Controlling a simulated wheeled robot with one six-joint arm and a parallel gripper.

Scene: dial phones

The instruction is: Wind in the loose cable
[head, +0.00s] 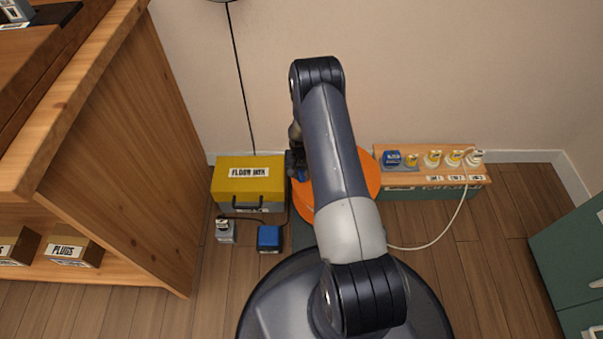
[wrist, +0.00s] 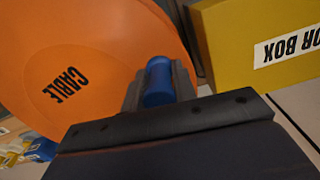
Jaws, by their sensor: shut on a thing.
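An orange cable reel (head: 366,170) stands on the floor by the wall, partly hidden behind my arm in the head view. Its round face, marked CABLE, fills the upper left of the wrist view (wrist: 90,60). My gripper (wrist: 160,88) is shut on a blue handle (wrist: 158,80) in front of the orange face. In the head view my gripper (head: 297,165) is at the reel's left side, mostly hidden by the arm. A pale loose cable (head: 440,232) runs across the floor from behind my arm and up to the low bench at the right.
A yellow box marked FLOOR BOX (head: 248,185) stands close left of the reel. A blue block (head: 269,238) and a small grey item (head: 225,231) lie before it. A low bench (head: 436,178) bears several plugs. A wooden cabinet (head: 130,130) stands left, a green one (head: 570,265) right.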

